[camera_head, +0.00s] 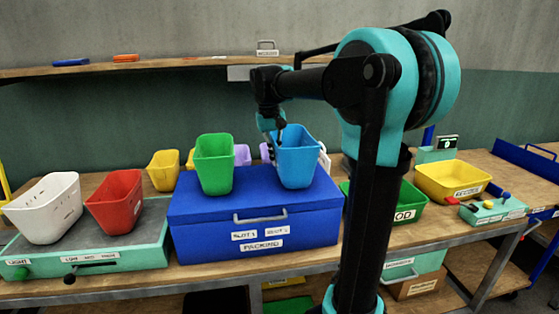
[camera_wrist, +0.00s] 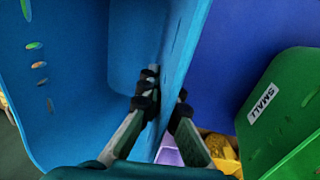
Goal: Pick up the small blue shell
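The small blue shell (camera_head: 296,158) is an open, tapered bin at the right on top of the dark blue packing box (camera_head: 190,205). My gripper (camera_head: 275,135) reaches its upper left rim from above. In the wrist view, the fingers of my gripper (camera_wrist: 164,103) straddle one wall of the blue shell (camera_wrist: 75,75), one inside and one outside. They look closed in on that wall. The shell's base appears to be on the box; any small gap cannot be told.
A green shell (camera_head: 213,163) marked "SMALL" stands close to the left on the packing box. Red (camera_head: 115,200) and white (camera_head: 46,208) shells stand on a press at left. Yellow (camera_head: 163,170) and purple (camera_head: 242,155) shells are behind. A shelf (camera_head: 150,67) runs along the wall.

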